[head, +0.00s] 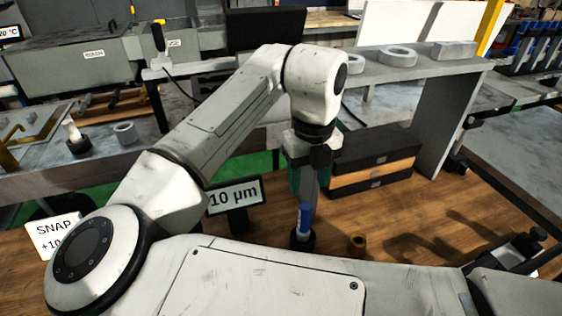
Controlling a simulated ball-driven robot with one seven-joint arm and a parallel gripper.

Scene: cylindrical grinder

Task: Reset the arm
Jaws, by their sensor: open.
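My arm reaches up from the lower left, bends at a white elbow-like joint, and points down near the middle of the head view. My gripper (309,180) hangs below the dark wrist, pointing down, and is open. Its fingertips are small and partly hard to make out. A blue and white upright object (304,220) stands in a dark round base (302,241) just below the gripper. I cannot tell the exact gap between them. I see nothing held.
A "10 µm" display (235,196) stands left of the gripper. My white body covers the lower foreground.

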